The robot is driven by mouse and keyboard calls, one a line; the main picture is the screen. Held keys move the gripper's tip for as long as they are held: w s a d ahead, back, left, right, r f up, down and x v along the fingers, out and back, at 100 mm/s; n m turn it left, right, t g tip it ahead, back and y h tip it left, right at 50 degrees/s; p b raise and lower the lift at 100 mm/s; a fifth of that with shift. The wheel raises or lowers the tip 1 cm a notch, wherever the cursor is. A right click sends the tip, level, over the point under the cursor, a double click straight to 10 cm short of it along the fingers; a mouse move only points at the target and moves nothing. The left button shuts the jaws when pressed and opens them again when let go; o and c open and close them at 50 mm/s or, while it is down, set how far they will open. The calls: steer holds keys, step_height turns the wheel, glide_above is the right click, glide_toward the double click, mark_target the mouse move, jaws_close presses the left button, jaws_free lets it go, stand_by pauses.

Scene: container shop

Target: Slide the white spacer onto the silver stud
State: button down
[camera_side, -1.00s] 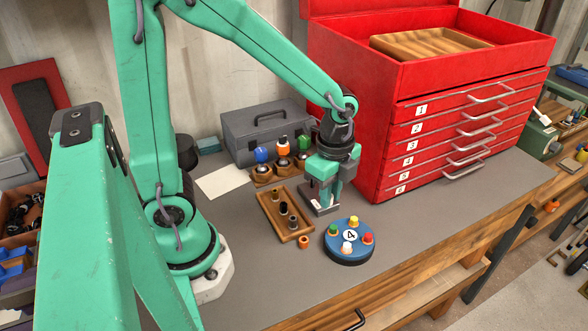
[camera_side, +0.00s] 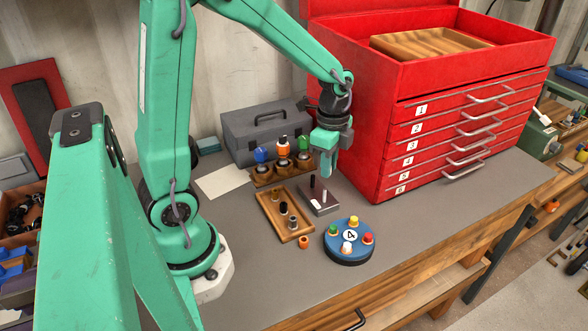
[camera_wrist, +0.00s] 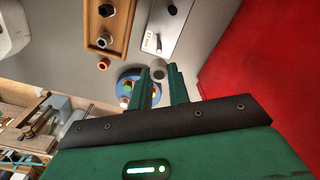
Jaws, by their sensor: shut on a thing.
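My gripper (camera_wrist: 163,84) is shut on the white spacer (camera_wrist: 158,72), a short pale ring at the fingertips in the wrist view. In the side view my gripper (camera_side: 326,172) hangs over the back part of a grey block, and the spacer is too hidden to make out. The grey block (camera_side: 307,201) stands on the bench with a dark upright stud and a pale one. The silver stud (camera_wrist: 158,45) shows on this block in the wrist view. The spacer is apart from it.
A wooden tray (camera_side: 270,218) with several small parts lies left of the block. An orange ring (camera_side: 303,242) lies in front of it. A blue disc (camera_side: 349,254) with coloured pegs is nearer. The red drawer cabinet (camera_side: 375,120) stands close on the right, a grey toolbox (camera_side: 245,130) behind.

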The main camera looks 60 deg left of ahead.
steer(key=shift+f, duration=1.85)
steer(key=shift+f, duration=2.05)
stand_by(1.4)
steer(key=c, duration=1.3)
jaws_free()
steer(key=shift+o, duration=0.2)
steer(key=shift+r, duration=0.15)
step_height(320, 180, up, 7)
